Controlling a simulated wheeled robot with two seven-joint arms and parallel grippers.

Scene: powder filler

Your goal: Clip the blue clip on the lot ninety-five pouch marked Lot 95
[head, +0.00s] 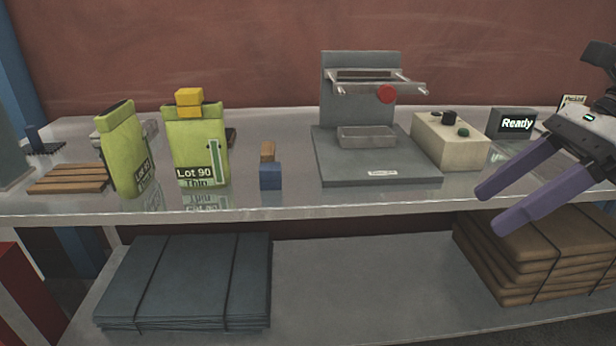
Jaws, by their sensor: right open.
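A blue block-shaped clip (270,177) sits near the front edge of the upper shelf, left of centre. A green pouch (122,148) stands upright and turned at the left; its angled label starts with Lot 9, and I cannot read the last digit surely. It shows no clip on top. A second green pouch (200,146) faces me, reads Lot 90 and has a yellow clip (188,102) on its top. My right gripper (492,209) is open and empty at the right, its purple fingers by the shelf front, far from the clip. My left gripper is out of view.
A brown block (267,152) stands right behind the blue clip. A grey sealing machine (380,168), a beige button box (449,140) and a Ready display (514,122) stand to the right. A wooden slatted rack (68,178) lies at left. The lower shelf (360,285) holds stacked sheets.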

